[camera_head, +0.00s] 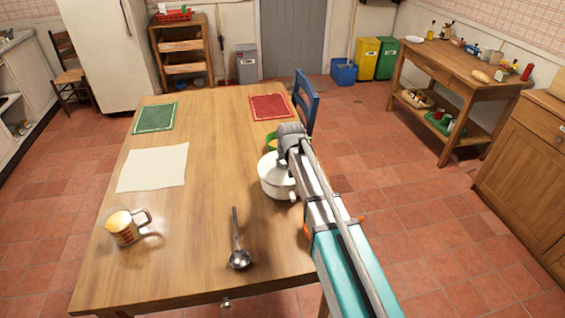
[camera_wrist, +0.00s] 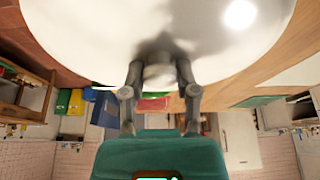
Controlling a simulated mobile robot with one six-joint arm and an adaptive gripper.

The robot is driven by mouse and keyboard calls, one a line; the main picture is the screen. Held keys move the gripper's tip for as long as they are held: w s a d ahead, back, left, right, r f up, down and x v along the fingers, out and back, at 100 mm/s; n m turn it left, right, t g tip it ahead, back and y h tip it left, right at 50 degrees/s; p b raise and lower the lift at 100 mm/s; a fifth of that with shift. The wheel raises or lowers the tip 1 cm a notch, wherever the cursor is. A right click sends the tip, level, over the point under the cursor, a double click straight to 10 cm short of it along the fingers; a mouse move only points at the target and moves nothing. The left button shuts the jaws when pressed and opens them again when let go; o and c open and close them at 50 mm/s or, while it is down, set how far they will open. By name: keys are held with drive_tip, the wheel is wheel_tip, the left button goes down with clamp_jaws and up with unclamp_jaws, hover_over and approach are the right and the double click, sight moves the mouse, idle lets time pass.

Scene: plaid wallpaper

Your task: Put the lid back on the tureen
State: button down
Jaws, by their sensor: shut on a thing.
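The white tureen (camera_head: 275,184) stands near the right edge of the wooden table, with a side handle towards the front. My arm partly covers it on the right. In the wrist view, which is upside down, a large, smooth white lid (camera_wrist: 90,35) fills the top of the picture. My gripper (camera_wrist: 158,73) is shut on the lid's small knob, with one finger on each side. In the head view my arm reaches over the tureen, and the fingertips are hidden. I cannot tell whether the lid sits flush on the rim.
A green bowl (camera_head: 271,141) stands just behind the tureen. A ladle (camera_head: 238,250) lies in front, and a measuring cup (camera_head: 124,228) stands front left. A white cloth (camera_head: 153,168), green mat (camera_head: 156,118) and red mat (camera_head: 269,107) lie flat. A blue chair (camera_head: 307,101) is behind right. The table's middle is clear.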

idle(0.4)
drive_tip(key=shift+c, duration=1.4)
unclamp_jaws()
drive_tip(key=shift+o, duration=1.4)
drive_tip(key=shift+r+p, duration=3.5)
clamp_jaws()
